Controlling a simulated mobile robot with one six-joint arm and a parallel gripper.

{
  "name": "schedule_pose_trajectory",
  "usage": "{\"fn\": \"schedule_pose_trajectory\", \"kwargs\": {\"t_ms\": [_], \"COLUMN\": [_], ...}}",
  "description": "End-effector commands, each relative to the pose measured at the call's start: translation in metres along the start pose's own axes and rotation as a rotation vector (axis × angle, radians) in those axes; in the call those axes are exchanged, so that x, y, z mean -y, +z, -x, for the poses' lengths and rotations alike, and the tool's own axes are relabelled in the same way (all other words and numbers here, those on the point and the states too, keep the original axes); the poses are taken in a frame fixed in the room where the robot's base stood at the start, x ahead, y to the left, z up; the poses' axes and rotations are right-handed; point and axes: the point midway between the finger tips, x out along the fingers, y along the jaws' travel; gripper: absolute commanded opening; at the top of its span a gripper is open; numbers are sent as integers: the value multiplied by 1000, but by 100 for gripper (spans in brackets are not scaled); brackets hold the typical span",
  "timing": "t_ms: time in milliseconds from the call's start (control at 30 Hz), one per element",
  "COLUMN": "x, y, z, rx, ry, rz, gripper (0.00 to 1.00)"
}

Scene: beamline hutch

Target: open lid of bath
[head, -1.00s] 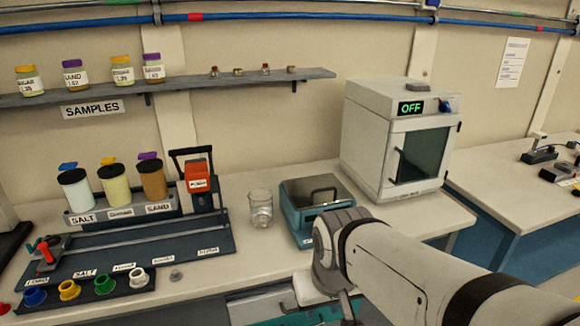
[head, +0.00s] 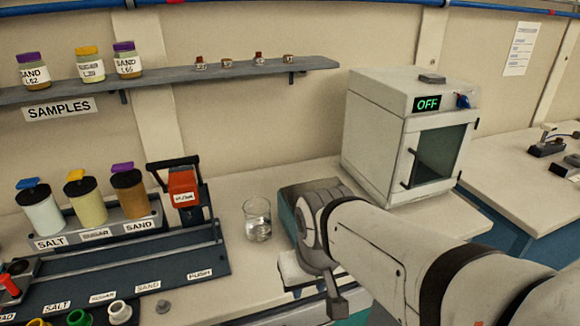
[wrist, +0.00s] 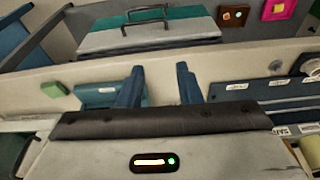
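The bath is a teal box (head: 287,214) with a grey top, on the bench right of the beaker. In the head view my arm covers most of it, including the lid's handle. What seems to be its labelled teal front (wrist: 97,97) shows left of my fingers in the wrist view. My gripper (wrist: 158,80) has two blue fingers standing well apart, with nothing seen between them. In the head view it is mostly hidden beneath my wrist, near the bench front. I cannot tell whether it touches the bath.
A glass beaker (head: 257,220) stands close left of the bath. A rack with labelled jars (head: 88,205) is further left. A white oven (head: 408,137) reading OFF stands behind right. Drawers with handles (wrist: 150,35) show beyond the bench edge in the wrist view.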

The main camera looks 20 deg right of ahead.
Motion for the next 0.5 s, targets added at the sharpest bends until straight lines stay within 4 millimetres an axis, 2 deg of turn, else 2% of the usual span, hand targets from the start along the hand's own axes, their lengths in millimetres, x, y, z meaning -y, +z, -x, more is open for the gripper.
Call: {"fn": "schedule_pose_trajectory", "kwargs": {"t_ms": [167, 267, 367, 500], "x": [0, -4, -9, -37], "y": [-1, -14, -42, -102], "z": [1, 7, 17, 31], "rx": [1, 4, 12, 24], "ry": [0, 1, 0, 4], "rz": [-6, -63, -195, -518], "gripper": [32, 32, 32, 32]}}
